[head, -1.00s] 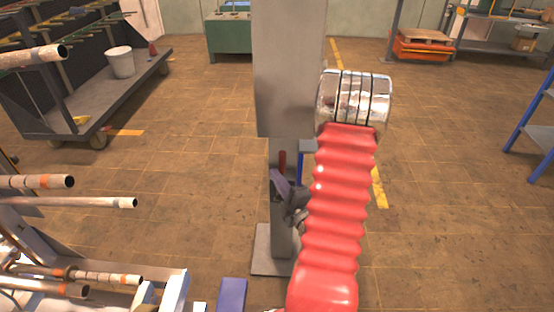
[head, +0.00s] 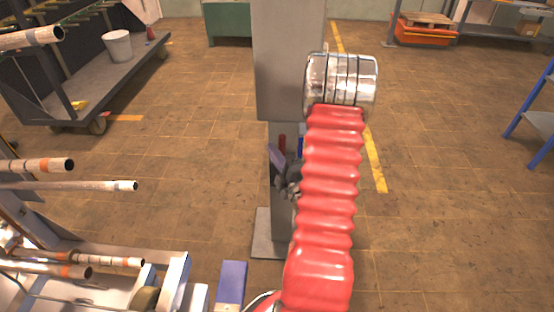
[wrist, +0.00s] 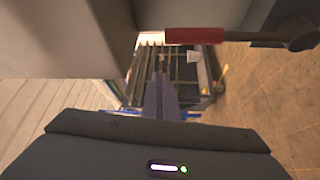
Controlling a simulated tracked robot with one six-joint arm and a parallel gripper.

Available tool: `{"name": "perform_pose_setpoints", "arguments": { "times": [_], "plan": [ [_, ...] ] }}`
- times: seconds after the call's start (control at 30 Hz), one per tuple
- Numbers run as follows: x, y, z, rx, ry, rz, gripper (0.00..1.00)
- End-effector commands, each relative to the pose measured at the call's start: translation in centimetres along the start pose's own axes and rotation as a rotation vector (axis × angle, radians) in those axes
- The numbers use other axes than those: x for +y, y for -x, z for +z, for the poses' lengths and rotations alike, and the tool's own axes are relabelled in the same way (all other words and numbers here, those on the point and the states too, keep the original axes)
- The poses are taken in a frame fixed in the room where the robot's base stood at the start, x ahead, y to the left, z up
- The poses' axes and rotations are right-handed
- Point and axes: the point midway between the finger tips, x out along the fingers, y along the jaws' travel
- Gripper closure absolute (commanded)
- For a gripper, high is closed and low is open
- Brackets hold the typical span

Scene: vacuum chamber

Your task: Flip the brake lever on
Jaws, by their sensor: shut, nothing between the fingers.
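The brake lever shows in the wrist view as a red grip (wrist: 195,36) on a grey shaft that runs right to a round hub. In the head view, a small red part (head: 282,143), likely the same grip, shows below the grey box on the column. My gripper (wrist: 160,78) is shut and empty, its purple-grey fingers pointing up the wrist picture towards the red grip. The tips appear just below the grip there; I cannot tell whether they touch it. In the head view my gripper (head: 277,157) is beside the column, partly hidden by my red arm.
The grey column (head: 290,80) stands on a flat base plate (head: 266,240). Several metal pipes (head: 70,186) jut in from the left. A cart with a white bucket (head: 117,46) stands at the back left. The floor right of my arm is clear up to a blue frame (head: 530,115).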

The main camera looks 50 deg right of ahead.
Motion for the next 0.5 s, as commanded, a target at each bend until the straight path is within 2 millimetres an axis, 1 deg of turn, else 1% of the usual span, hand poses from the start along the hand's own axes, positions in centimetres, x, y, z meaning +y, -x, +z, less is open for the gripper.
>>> {"name": "perform_pose_setpoints", "arguments": {
  "times": [0.03, 0.1, 0.3, 0.43, 0.5],
  "plan": [
    [0.0, -0.8, -0.1, 0.003, 0.001, 0.000, 1.00],
    [0.0, -1.8, -0.1, 0.003, 0.000, 0.001, 1.00],
    [0.0, -4.1, -0.1, 0.002, 0.001, 0.000, 1.00],
    [0.0, -5.3, -0.1, 0.002, 0.000, 0.001, 1.00],
    [0.0, -5.1, 0.6, -0.003, -0.001, 0.000, 1.00]
  ]
}}
